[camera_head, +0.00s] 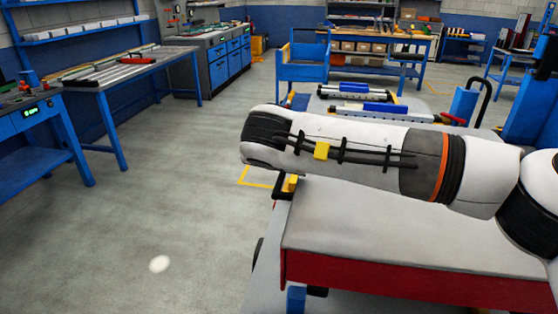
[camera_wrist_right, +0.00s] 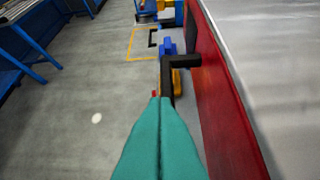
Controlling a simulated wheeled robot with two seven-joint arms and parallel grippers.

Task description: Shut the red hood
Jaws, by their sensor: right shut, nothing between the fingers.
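The red hood (camera_head: 420,285) is in the lower right of the head view, with a red side and a flat pale grey top. In the right wrist view its red side (camera_wrist_right: 225,100) runs along the right of the picture. A black bracket (camera_wrist_right: 182,61) sticks out from its far end. My right gripper (camera_wrist_right: 160,100) has teal fingers pressed together and empty, left of the red side, with the tips near the bracket. In the head view my right arm crosses above the hood and hides part of it. I cannot tell how far the hood is open. My left gripper is not in view.
The grey floor (camera_head: 150,215) left of the hood is clear. A blue workbench (camera_head: 50,150) stands at the left. Beyond my arm are a blue-and-white device (camera_head: 362,110) and a blue frame (camera_head: 303,62). Tall blue equipment (camera_head: 530,95) stands at the right.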

